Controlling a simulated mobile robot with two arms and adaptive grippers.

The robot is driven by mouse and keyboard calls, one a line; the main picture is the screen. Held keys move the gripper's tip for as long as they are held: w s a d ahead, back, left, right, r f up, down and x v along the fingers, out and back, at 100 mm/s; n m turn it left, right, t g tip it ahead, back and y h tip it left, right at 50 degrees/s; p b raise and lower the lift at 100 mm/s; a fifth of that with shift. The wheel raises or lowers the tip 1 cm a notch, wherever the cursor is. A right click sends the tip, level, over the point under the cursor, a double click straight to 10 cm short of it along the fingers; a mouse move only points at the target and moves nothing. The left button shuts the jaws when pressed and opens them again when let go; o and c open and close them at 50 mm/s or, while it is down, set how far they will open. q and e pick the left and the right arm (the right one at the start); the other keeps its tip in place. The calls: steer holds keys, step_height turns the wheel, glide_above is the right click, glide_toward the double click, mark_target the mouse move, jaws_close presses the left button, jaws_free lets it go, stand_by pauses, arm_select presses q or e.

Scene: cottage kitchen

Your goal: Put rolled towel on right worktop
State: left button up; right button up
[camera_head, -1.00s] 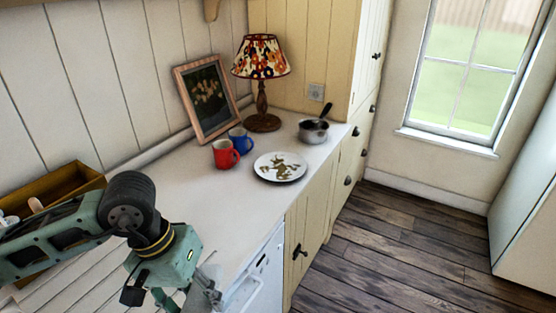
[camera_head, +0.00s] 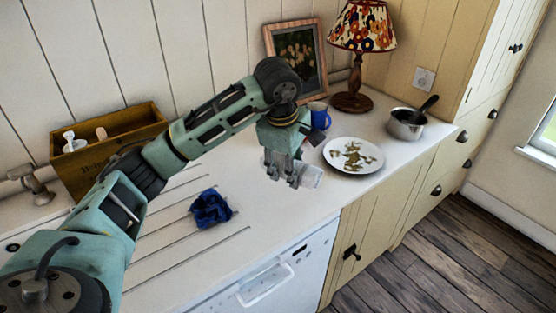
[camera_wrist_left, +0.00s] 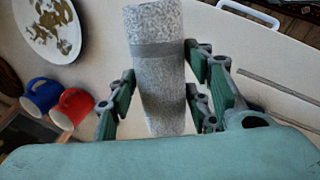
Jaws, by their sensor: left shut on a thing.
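The rolled towel (camera_head: 312,178) is a pale grey roll. In the left wrist view the towel (camera_wrist_left: 158,60) is speckled grey with a darker band round it, and it sits between the fingers. My left gripper (camera_head: 286,172) is shut on it, over the white worktop (camera_head: 290,212) in front of the plate. I cannot tell whether the towel touches the surface. The left gripper's fingers (camera_wrist_left: 162,88) flank the roll in the wrist view. My right gripper is not in view.
A plate (camera_head: 353,155), a blue mug (camera_head: 319,116), a lamp (camera_head: 352,98) and a saucepan (camera_head: 406,124) stand on the right. A red mug (camera_wrist_left: 74,108) shows in the wrist view. A blue cloth (camera_head: 210,208) lies on the drainer grooves, near a wooden box (camera_head: 97,160).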

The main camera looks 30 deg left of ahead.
arm_select(q)
steer(key=w+a+f+p, duration=0.1)
steer(key=a+f, duration=0.1)
steer(key=a, duration=0.1)
steer(key=w+a+f+p, duration=0.1)
steer(key=w+a+f, duration=0.1)
steer(key=a, duration=0.1)
steer(key=w+a+f, duration=0.1)
steer(key=a+f, duration=0.1)
steer(key=a, duration=0.1)
steer(key=shift+w+p, duration=0.3)
steer(key=shift+p, duration=0.1)
steer(key=shift+w+a+f, duration=0.1)
steer(key=x, duration=0.1)
steer(key=p+x, duration=0.1)
steer(key=x, duration=0.1)
steer(key=shift+s+f+p, duration=0.15)
steer(key=shift+s+p, duration=0.15)
steer(key=shift+s, duration=0.1)
steer(key=shift+f, duration=0.3)
steer(key=shift+w+f, duration=0.1)
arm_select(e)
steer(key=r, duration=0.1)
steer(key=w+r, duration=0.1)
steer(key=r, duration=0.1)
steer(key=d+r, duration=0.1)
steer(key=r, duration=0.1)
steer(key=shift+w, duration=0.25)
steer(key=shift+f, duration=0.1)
